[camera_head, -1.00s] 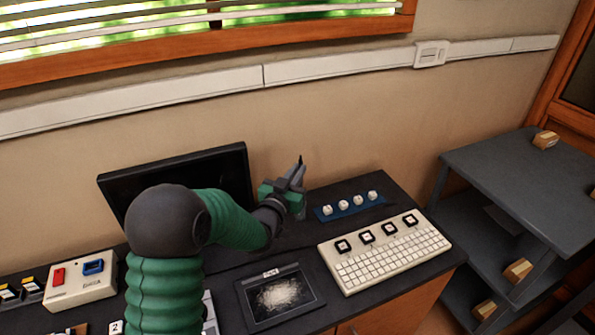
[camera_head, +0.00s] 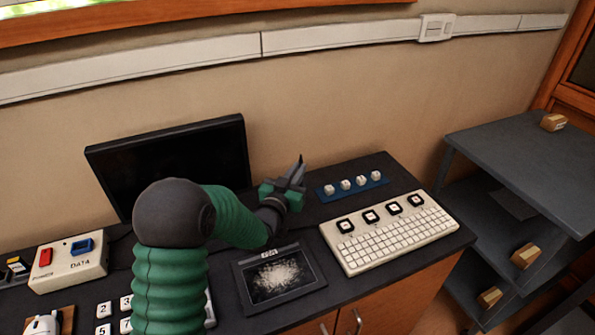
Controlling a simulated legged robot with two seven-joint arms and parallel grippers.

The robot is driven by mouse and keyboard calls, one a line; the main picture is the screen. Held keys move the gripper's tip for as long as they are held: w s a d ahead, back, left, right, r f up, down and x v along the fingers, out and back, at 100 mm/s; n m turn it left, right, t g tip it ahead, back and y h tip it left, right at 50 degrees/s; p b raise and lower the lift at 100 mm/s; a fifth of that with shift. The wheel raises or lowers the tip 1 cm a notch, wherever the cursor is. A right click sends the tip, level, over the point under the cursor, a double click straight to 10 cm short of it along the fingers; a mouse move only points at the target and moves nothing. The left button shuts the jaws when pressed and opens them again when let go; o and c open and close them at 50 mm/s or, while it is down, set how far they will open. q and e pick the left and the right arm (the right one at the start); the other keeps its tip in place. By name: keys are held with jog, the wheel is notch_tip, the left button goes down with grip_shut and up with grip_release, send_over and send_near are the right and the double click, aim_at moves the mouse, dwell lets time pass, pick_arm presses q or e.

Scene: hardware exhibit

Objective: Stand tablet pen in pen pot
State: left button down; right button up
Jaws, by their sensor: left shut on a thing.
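My left gripper (camera_head: 290,184) is over the back of the dark desk, to the right of the monitor, and its fingers point up and away. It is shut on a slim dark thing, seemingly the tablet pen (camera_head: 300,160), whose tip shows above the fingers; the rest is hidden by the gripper. I cannot make out the pen pot; it may be hidden behind the gripper. A dark drawing tablet (camera_head: 243,287) with a pale speckled picture lies in front of the gripper. My right gripper is not in view.
A blue strip with white knobs (camera_head: 353,186) lies just right of the gripper, with a cream keyboard (camera_head: 388,240) in front of it. The black monitor (camera_head: 170,160) stands close on the left. A cream DATA box (camera_head: 68,266) is far left. Grey shelves (camera_head: 510,160) stand right.

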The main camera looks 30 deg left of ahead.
pick_arm(q)
jog(key=c, duration=1.4)
grip_release()
jog(key=shift+c, duration=0.2)
jog(key=shift+s, duration=0.1)
jog(key=s+d+p, duration=0.1)
jog(key=s+p, duration=1.1)
jog(key=s, duration=0.4)
jog(key=shift+s+d+p, duration=0.15)
jog(key=shift+s+p, duration=0.15)
jog(key=shift+p, duration=0.05)
